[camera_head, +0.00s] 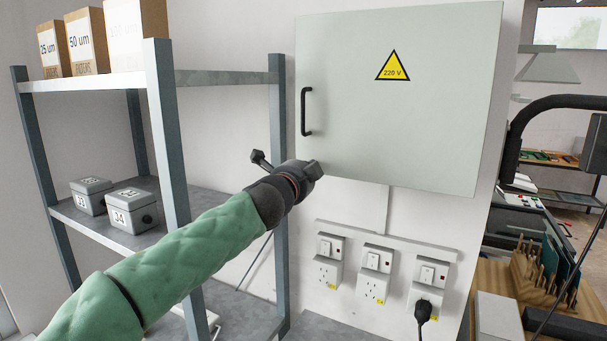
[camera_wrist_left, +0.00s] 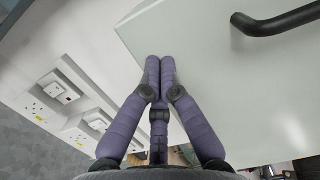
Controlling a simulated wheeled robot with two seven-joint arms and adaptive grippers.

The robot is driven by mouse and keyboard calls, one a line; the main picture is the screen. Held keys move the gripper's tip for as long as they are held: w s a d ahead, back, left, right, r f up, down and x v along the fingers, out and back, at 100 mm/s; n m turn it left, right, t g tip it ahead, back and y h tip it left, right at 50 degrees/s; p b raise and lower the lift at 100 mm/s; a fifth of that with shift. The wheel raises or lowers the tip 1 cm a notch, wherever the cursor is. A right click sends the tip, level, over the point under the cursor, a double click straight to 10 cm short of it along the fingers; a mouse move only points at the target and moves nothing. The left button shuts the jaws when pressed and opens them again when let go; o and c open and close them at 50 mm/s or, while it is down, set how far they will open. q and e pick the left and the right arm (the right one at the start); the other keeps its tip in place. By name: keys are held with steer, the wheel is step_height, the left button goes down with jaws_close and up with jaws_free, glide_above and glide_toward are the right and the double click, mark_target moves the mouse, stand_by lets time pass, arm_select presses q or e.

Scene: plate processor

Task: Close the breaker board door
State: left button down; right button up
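The breaker board (camera_head: 400,120) is a pale grey-green wall box with a yellow 220 V triangle on its door. Its door lies over the front, and I see no gap along its edges in the head view. The black bar handle (camera_head: 307,111) is at the door's left side; it also shows at the top right of the left wrist view (camera_wrist_left: 280,20). My left gripper (camera_head: 313,170) is at the door's lower left corner, below the handle. In the left wrist view its fingers (camera_wrist_left: 160,62) are together and empty, over the door's edge; contact is unclear. My right gripper is not in view.
A metal shelf (camera_head: 225,77) with cardboard boxes (camera_head: 87,40) and small grey boxes (camera_head: 133,208) stands at left. Wall sockets (camera_head: 378,272) are below the breaker board, one with a black plug (camera_head: 423,311). A cluttered bench is at right.

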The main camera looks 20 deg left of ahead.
arm_select(q)
steer(key=shift+s, duration=0.15)
